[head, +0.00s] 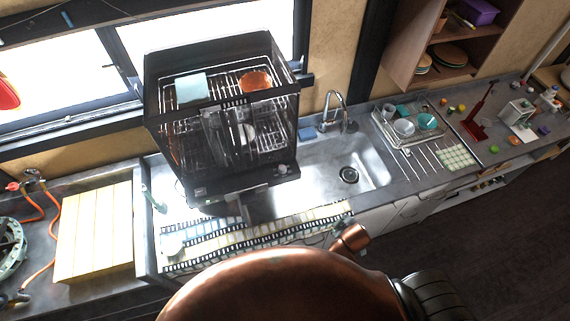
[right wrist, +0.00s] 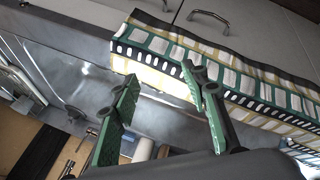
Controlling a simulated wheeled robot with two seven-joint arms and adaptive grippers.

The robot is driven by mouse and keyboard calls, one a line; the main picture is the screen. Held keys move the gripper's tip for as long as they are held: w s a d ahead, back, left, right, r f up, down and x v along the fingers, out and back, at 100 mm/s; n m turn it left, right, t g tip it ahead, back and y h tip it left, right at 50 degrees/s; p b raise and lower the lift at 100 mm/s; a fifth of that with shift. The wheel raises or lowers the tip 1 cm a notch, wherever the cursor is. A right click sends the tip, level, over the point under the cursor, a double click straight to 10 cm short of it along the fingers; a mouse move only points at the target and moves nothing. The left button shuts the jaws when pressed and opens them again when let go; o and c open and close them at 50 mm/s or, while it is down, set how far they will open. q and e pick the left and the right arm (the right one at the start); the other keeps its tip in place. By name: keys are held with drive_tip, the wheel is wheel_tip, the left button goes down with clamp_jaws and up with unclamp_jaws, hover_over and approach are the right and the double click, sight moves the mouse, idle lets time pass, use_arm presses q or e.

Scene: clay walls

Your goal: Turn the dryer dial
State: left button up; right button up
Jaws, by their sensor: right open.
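The dryer (head: 190,140) is a dark, open-topped box with wire racks, standing at the left end of the sink in the head view. A small pale round knob, apparently its dial (head: 283,169), sits at the lower right of its front. In the right wrist view my right gripper (right wrist: 159,74) is open, with its green fingers spread and nothing between them. Below the fingers lie the grey sink edge and a patterned cloth. The dial is not clear in that view. My right gripper is not visible in the head view, and my left gripper is in neither view.
The patterned cloth (head: 265,227) hangs along the counter's front edge below the dryer. The sink (head: 365,160) with its faucet (head: 335,108) lies right of the dryer, then a dish rack (head: 400,130). A yellow wooden board (head: 95,235) lies at left.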

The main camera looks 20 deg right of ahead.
drive_tip(key=w+a+r+n+t, duration=0.2)
drive_tip(key=w+r+n, duration=0.35)
drive_tip(key=r, duration=0.25)
drive_tip(key=n+t+y+p, duration=0.3)
drive_tip(key=n+t+y, duration=0.25)
drive_tip(key=n, duration=2.25)
approach(284, 168)
drive_tip(key=w, duration=0.2)
drive_tip(key=shift+g+y, duration=0.25)
drive_tip(key=shift+y, duration=0.2)
drive_tip(key=x, duration=0.5)
drive_tip(key=p+x, duration=0.1)
drive_tip(key=x, duration=0.1)
drive_tip(key=shift+a+f, duration=0.1)
drive_tip(key=shift+f, duration=0.25)
drive_tip(key=shift+c, duration=0.3)
clamp_jaws()
drive_tip(key=shift+w, duration=0.1)
